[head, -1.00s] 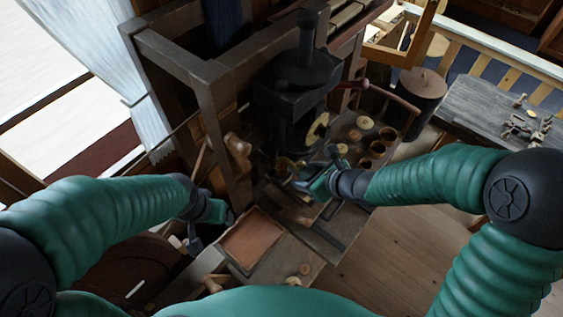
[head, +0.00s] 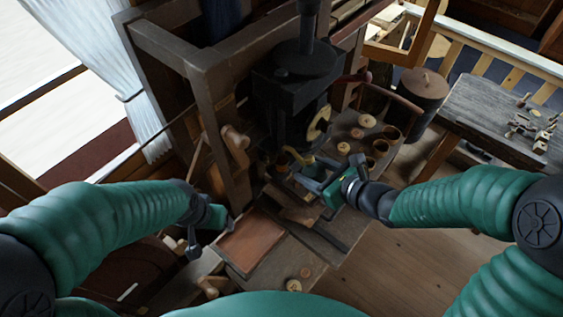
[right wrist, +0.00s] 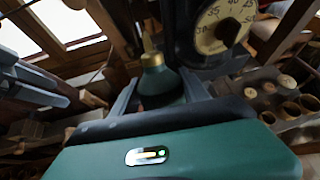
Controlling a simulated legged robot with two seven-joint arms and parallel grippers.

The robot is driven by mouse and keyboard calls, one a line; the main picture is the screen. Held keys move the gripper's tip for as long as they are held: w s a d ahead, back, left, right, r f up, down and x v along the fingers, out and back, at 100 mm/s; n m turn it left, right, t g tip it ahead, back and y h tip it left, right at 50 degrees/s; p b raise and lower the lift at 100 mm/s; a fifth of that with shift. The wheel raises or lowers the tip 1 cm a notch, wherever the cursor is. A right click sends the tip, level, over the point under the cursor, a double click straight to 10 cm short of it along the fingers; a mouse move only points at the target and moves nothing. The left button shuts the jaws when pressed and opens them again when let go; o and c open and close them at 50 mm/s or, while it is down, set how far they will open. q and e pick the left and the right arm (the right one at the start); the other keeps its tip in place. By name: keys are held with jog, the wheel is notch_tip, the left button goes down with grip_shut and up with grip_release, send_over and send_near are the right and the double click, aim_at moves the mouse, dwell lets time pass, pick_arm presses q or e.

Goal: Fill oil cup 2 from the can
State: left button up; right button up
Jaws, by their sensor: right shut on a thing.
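The oil can (right wrist: 160,84), green with a brass neck and thin spout, stands between the two dark fingers of my right gripper (right wrist: 160,92) in the right wrist view. My right gripper is shut on it, with the spout pointing up in that picture. In the head view my right gripper (head: 318,180) is beside the dark machine (head: 292,90), below its pale dial (head: 319,122). I cannot tell which part is oil cup 2. My left gripper (head: 212,226) is low at the left, near a reddish-brown panel; its finger opening is unclear.
The reddish-brown panel (head: 250,243) lies on the bench in front. Round wooden pieces and open brown cups (head: 380,146) stand right of the machine. A wooden post (head: 222,130) rises left of it. A grey side table (head: 500,110) with small parts is at right.

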aim_at(321, 171)
jog(key=shift+s+d+r+m+t+y+b, duration=0.15)
jog(key=shift+s+d+r+t+y+b, duration=0.2)
jog(key=shift+t+y+b, duration=1.05)
jog(key=shift+s+d+r+m+t+y+b, duration=0.2)
jog(key=shift+d+r+y+b, duration=0.2)
jog(key=shift+b, duration=2.1)
jog(key=shift+r+b, duration=0.25)
jog(key=shift+b, duration=0.15)
jog(key=shift+r, duration=0.15)
jog(key=w+d+f+m+t+h+b, duration=0.1)
jog(key=d+f+m+t+h+b, duration=0.2)
jog(key=f, duration=1.2)
jog(key=w+d+f+m+t+h+b, duration=0.2)
jog(key=d+f+m+h+b, duration=0.4)
jog(key=f, duration=1)
jog(key=d+h+b, duration=0.3)
jog(key=d+b, duration=0.1)
jog(key=shift+d+f+t+b, duration=0.15)
jog(key=shift+d+t+b, duration=0.25)
jog(key=shift+a, duration=0.1)
